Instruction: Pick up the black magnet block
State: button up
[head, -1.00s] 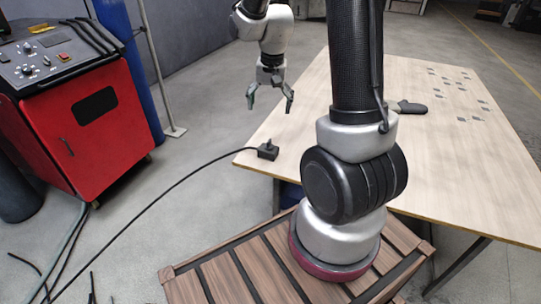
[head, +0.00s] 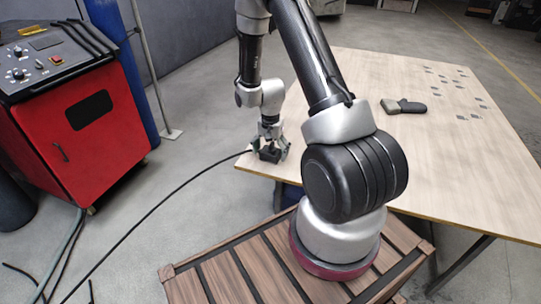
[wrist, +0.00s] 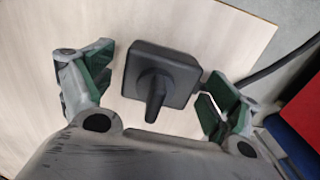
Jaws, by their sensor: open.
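The black magnet block (head: 269,155) sits near the left corner of the wooden table (head: 345,170). In the wrist view the block (wrist: 172,68) is a dark square body with a tapered knob pointing toward my palm. My gripper (head: 269,150) is down over it in the head view and partly hides it. In the wrist view my gripper (wrist: 158,92) is open, with one green-padded finger on each side of the block. A gap of bare table shows on the left, and a smaller one on the right.
A black cable (head: 175,190) runs from the block's side off the table's edge to the floor. A black-and-tan handheld object (head: 404,106) and several small grey pieces (head: 462,95) lie farther back. A red machine cabinet (head: 85,130) stands left. The table's middle is clear.

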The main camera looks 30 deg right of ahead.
jog(key=shift+f, duration=0.15)
jog(key=c, duration=1.6)
